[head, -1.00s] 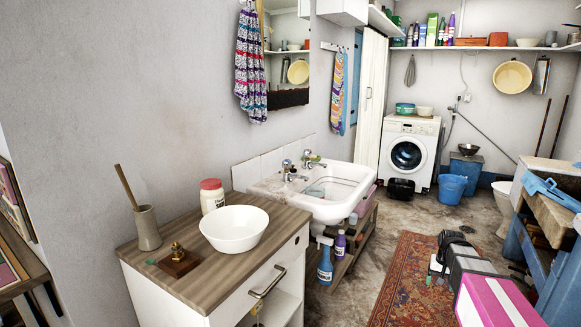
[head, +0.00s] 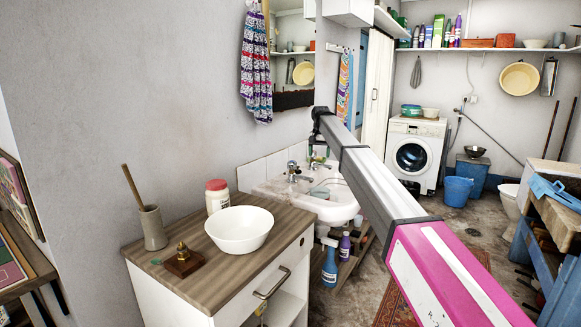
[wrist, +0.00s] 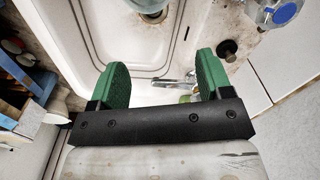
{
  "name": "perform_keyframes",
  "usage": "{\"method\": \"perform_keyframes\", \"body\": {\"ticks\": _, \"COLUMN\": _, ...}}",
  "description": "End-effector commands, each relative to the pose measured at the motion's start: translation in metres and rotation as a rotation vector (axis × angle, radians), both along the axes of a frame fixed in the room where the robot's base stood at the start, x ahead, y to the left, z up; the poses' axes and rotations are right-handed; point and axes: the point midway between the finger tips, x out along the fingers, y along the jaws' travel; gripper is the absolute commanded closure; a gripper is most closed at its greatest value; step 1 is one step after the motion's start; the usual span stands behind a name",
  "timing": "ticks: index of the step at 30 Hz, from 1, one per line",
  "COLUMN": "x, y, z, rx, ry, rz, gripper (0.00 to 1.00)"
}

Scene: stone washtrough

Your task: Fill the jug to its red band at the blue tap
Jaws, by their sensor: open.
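My gripper (head: 319,155) hangs over the back of the white sink, beside the farther tap. Its two green fingers are apart and empty in the wrist view (wrist: 164,75). A chrome tap (head: 293,172) stands at the near side of the sink, left of my gripper. In the wrist view, a round blue disc (wrist: 286,13) sits on a shiny fitting at top right, outside the fingers. A small chrome piece (wrist: 180,83) shows between the fingers, apart from them. I cannot make out a jug with a red band.
The sink (head: 338,208) stands beside a wooden-topped cabinet (head: 145,247) bearing a white bowl (head: 240,235) and a red-lidded jar (head: 217,200). Spray and purple bottles (head: 331,265) stand below the sink. The wall is close behind the taps.

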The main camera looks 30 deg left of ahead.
Motion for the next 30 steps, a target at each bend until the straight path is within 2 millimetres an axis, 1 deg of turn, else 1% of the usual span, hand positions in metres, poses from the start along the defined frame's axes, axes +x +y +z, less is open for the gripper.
{"method": "perform_keyframes", "body": {"ticks": 1, "x": -0.005, "y": 0.037, "z": 0.014, "rx": -0.004, "ry": 0.005, "rz": 0.025, "gripper": 0.28}}
{"method": "perform_keyframes", "body": {"ticks": 3, "x": -0.017, "y": 0.069, "z": 0.027, "rx": -0.010, "ry": 0.012, "rz": 0.048, "gripper": 0.28}}
{"method": "perform_keyframes", "body": {"ticks": 6, "x": -0.030, "y": 0.100, "z": 0.040, "rx": -0.016, "ry": 0.019, "rz": 0.070, "gripper": 0.28}}
{"method": "perform_keyframes", "body": {"ticks": 9, "x": -0.038, "y": 0.114, "z": 0.046, "rx": -0.019, "ry": 0.023, "rz": 0.082, "gripper": 0.28}}
{"method": "perform_keyframes", "body": {"ticks": 13, "x": -0.041, "y": 0.118, "z": 0.044, "rx": -0.021, "ry": 0.025, "rz": 0.085, "gripper": 0.28}}
{"method": "perform_keyframes", "body": {"ticks": 17, "x": -0.041, "y": 0.117, "z": 0.034, "rx": -0.021, "ry": 0.025, "rz": 0.085, "gripper": 0.28}}
{"method": "perform_keyframes", "body": {"ticks": 23, "x": -0.041, "y": 0.116, "z": 0.007, "rx": -0.021, "ry": 0.026, "rz": 0.085, "gripper": 0.28}}
{"method": "perform_keyframes", "body": {"ticks": 30, "x": -0.041, "y": 0.116, "z": -0.036, "rx": -0.021, "ry": 0.026, "rz": 0.085, "gripper": 0.28}}
